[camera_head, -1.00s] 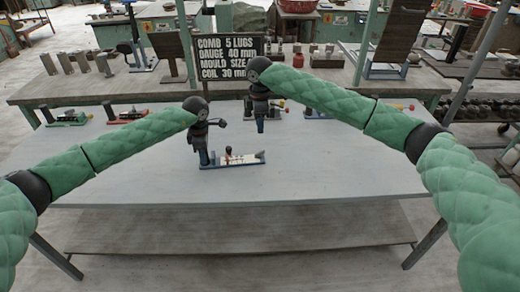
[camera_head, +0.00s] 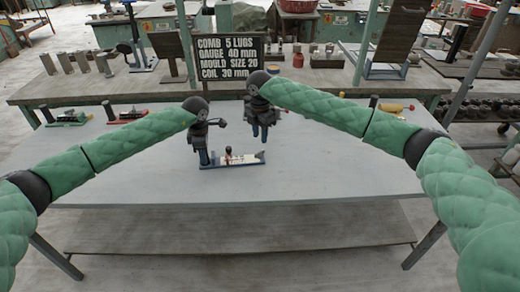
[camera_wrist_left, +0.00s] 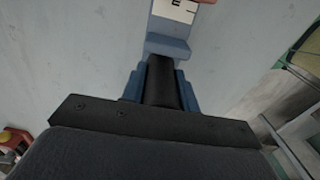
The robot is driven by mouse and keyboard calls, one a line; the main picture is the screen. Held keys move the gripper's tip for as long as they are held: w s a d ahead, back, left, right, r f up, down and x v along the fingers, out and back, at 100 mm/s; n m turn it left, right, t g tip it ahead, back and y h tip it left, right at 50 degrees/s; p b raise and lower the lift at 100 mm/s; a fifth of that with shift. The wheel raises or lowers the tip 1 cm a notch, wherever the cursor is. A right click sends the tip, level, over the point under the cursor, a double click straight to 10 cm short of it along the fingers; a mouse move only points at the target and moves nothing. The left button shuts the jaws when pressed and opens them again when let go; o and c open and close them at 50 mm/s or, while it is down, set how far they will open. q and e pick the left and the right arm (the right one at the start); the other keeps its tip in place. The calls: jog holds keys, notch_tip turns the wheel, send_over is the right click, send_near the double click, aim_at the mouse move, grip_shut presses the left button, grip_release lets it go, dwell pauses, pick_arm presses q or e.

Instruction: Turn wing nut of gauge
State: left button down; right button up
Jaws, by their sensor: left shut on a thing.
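The gauge (camera_head: 243,161) lies on the pale table, a blue bar with a white scale face and a small dark and reddish upright piece (camera_head: 228,154) near its middle. That piece may carry the wing nut, but it is too small to tell. My left gripper (camera_head: 204,162) is shut on the gauge's left blue end. The left wrist view shows the gauge's blue end block (camera_wrist_left: 168,46) and white scale (camera_wrist_left: 175,10) just beyond my dark finger. My right gripper (camera_head: 264,138) hangs above and behind the gauge's right end, apart from it; its finger gap is unclear.
A black sign (camera_head: 229,58) reading "GAUGE 40 mm" stands behind the table (camera_head: 330,180). Several tools lie along the table's back, including a yellow-handled one (camera_head: 394,107) at right and a green one (camera_head: 68,119) at left. The table's front is clear.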

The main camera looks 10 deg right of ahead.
aim_at(260, 152)
notch_tip(260, 152, down, 7)
jog(key=shift+f, duration=0.2)
dwell(0.3)
grip_shut()
